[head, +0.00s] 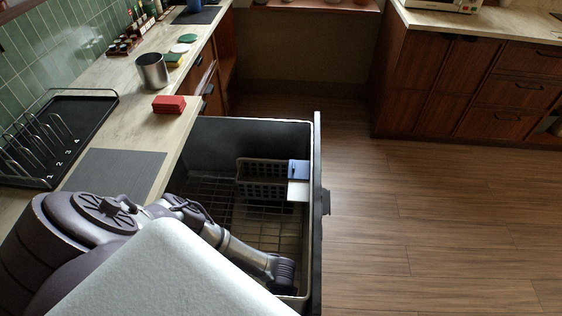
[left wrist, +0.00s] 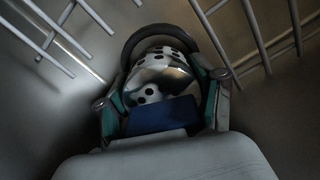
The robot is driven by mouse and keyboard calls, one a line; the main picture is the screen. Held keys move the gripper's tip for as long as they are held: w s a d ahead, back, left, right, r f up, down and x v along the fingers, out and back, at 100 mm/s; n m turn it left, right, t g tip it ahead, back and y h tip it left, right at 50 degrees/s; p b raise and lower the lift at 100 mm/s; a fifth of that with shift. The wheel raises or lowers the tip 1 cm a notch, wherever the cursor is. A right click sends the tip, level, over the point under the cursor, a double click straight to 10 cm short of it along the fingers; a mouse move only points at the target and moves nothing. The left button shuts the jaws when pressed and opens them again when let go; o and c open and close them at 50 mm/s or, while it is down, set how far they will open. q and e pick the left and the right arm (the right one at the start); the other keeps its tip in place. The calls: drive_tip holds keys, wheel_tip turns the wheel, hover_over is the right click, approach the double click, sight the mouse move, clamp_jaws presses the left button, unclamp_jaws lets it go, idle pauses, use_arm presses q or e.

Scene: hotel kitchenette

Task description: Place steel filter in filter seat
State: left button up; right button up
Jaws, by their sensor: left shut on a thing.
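In the left wrist view, my left gripper (left wrist: 163,82) is shut on the steel filter (left wrist: 158,76), a shiny rounded metal piece with dark holes. One finger is on each side of it. A dark curved ring (left wrist: 150,33), which looks like the rim of the filter seat, arcs around the far side of the filter. I cannot tell whether the filter is inside this ring or above it. A blue block shape lies across the near side of the filter. In the head view, my left arm reaches down into the open dishwasher drawer (head: 240,133); the fingertips and filter are hidden there. My right gripper is not in view.
Wire racks (left wrist: 255,35) surround the gripper closely. The drawer also holds a grey basket (head: 262,180) and a blue-and-white item (head: 298,180). On the left counter are a dish rack (head: 85,117), a steel canister (head: 152,72) and a red block stack (head: 169,104). The floor at right is clear.

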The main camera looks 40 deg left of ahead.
use_arm(q)
drive_tip(key=shift+f, duration=0.7)
drive_tip(key=o, duration=0.7)
drive_tip(key=shift+f, duration=0.15)
drive_tip(key=o, duration=0.5)
drive_tip(key=shift+r, duration=0.5)
wheel_tip(320, 180, up, 11)
drive_tip(key=shift+r+p, duration=0.2)
drive_tip(key=shift+p, duration=0.8)
